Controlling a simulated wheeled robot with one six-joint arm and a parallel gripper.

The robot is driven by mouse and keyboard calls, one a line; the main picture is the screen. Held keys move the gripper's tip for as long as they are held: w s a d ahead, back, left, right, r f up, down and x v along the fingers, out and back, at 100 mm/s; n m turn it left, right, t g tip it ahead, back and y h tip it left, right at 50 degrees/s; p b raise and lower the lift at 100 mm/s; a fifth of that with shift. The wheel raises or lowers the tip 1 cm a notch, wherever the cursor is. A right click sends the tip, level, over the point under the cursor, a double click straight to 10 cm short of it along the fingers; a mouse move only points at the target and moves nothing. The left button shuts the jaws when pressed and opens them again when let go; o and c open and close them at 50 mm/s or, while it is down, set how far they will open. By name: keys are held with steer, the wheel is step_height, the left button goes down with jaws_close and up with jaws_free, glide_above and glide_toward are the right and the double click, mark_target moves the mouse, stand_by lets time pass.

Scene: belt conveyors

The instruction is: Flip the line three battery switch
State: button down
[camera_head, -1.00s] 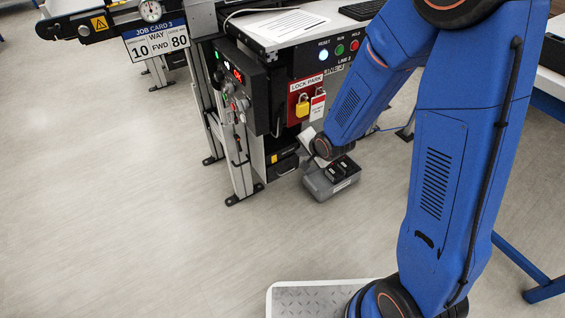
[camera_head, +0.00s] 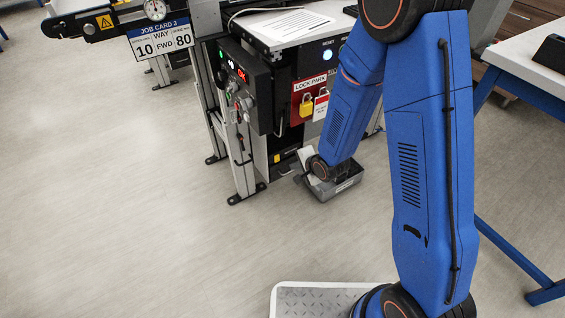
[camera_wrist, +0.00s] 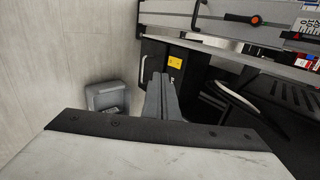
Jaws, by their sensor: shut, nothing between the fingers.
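The line three battery switch cannot be made out for certain in either view. A dark unit with a yellow label (camera_head: 277,158) sits low in the conveyor's frame, and the yellow label also shows in the wrist view (camera_wrist: 175,62). My gripper (camera_wrist: 158,80) points towards this dark unit in the wrist view, with its fingers together and nothing between them. I cannot tell whether the fingertips touch it. In the head view my arm hides the fingers.
A red LOCK PARK board (camera_head: 299,95) with a yellow padlock hangs above. Open floor lies to the left.

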mark_target(277, 159)
steer(key=w+a+r+x, duration=0.1)
steer(key=x, duration=1.2)
steer(key=shift+w+r, duration=0.3)
steer(key=shift+r, duration=0.05)
steer(key=shift+a, duration=0.1)
steer(key=shift+w+a, duration=0.1)
steer(key=shift+r, duration=0.8)
